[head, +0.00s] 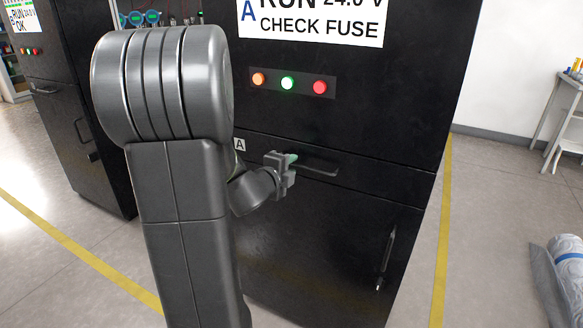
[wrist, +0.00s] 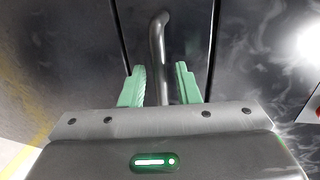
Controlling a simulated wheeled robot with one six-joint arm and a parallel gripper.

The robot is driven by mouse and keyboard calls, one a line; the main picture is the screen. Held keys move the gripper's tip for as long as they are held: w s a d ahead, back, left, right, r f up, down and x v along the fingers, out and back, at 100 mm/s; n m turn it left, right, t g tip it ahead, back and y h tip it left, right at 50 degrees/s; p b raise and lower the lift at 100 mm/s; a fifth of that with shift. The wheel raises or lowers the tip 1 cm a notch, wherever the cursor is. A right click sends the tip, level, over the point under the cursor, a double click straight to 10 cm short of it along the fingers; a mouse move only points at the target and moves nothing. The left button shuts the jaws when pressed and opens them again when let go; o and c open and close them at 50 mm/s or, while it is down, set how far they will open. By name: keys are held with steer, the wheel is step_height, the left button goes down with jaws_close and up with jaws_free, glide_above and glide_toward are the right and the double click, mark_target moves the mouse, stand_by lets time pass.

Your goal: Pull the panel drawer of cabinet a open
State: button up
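Cabinet A (head: 330,232) is a tall black cabinet in the middle of the head view, with a small "A" label (head: 240,144). Its panel drawer (head: 385,182) is a wide black front below the lights and looks flush with the cabinet. The drawer's dark bar handle (head: 318,171) also shows in the wrist view (wrist: 158,50). My gripper (head: 290,160) is at the left part of this handle. In the wrist view its two green fingers (wrist: 160,85) are spread, with the handle bar between them and gaps visible on both sides. My arm hides the cabinet's left part.
A display above reads "CHECK FUSE" (head: 318,28), over orange, green and red lights (head: 288,83). A lower door has a vertical handle (head: 385,260). Another black cabinet (head: 85,110) stands left. A wrapped roll (head: 562,275) lies on the floor at right. Floor right of the yellow line (head: 441,250) is partly clear.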

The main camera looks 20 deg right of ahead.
steer(key=shift+x, duration=0.8)
jaws_close()
